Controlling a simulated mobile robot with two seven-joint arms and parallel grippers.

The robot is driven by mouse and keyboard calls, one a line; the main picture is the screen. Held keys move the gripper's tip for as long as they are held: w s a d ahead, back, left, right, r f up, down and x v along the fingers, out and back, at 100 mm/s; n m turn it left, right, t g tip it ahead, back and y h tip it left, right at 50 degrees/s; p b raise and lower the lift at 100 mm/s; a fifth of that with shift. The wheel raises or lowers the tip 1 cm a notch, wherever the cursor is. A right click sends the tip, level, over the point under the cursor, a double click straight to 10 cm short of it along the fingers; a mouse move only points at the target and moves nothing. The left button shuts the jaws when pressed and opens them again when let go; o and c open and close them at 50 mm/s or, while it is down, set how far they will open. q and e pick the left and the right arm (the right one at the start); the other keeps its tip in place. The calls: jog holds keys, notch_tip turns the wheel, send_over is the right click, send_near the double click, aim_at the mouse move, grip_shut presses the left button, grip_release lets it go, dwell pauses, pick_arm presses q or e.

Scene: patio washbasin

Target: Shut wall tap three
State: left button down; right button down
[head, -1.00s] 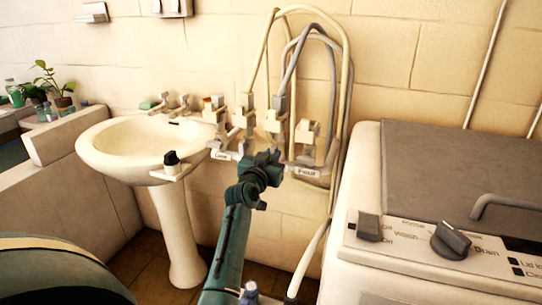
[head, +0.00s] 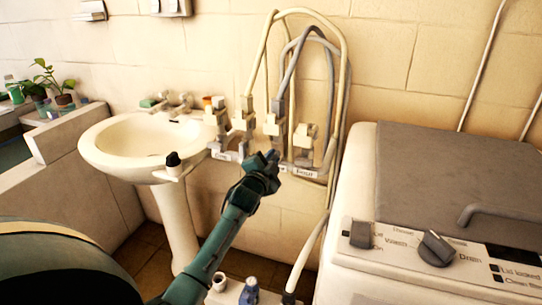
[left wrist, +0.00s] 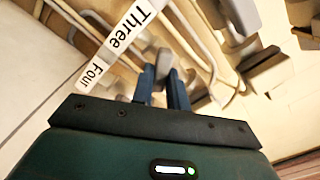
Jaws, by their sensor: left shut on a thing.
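A row of wall taps stands between the basin and the washing machine. Wall tap three (head: 274,122) has a grey hose rising from it, and its lower part is hidden behind my gripper. My left gripper (head: 272,158) is in front of the row, just below this tap. In the left wrist view, the label "Three" (left wrist: 128,30) is beside the label "Four" (left wrist: 93,74). There my left gripper (left wrist: 163,84) is shut on a small grey piece (left wrist: 164,60), apparently the tap's handle. My right gripper is not in view.
Wall tap four (head: 305,133) is close on the right and wall tap two (head: 243,115) on the left. Hoses (head: 345,90) loop above and beside them. The basin (head: 135,150) is at left, the washing machine (head: 365,210) at right.

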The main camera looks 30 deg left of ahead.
pick_arm(q)
jog(key=m, duration=0.3)
jog(key=shift+m, duration=1.8)
jog(key=c, duration=1.4)
grip_release()
jog(key=shift+w+f, duration=0.1)
